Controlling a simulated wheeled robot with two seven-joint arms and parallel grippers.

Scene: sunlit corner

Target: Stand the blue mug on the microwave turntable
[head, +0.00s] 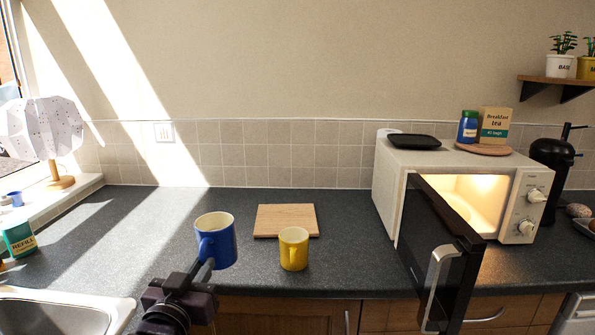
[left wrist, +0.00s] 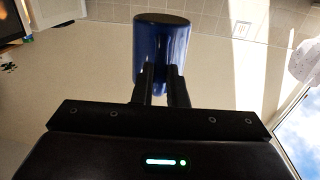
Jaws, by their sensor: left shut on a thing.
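The blue mug (head: 222,246) is upright near the counter's front edge, left of centre in the head view. My left gripper (head: 205,268) comes up from below and is shut on the mug, at its handle side. In the left wrist view the mug (left wrist: 162,50) is beyond the closed fingers (left wrist: 161,85), against the wall. I cannot tell how far its base is above the counter. The white microwave (head: 390,200) stands at the right with its dark door (head: 428,240) swung open toward me. My right gripper is not in view.
A yellow mug (head: 293,250) stands just right of the blue mug, before a wooden board (head: 286,219). The open door juts past the counter's front edge. A black tray (head: 414,141) lies on the microwave. A sink (head: 60,315) is at the lower left.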

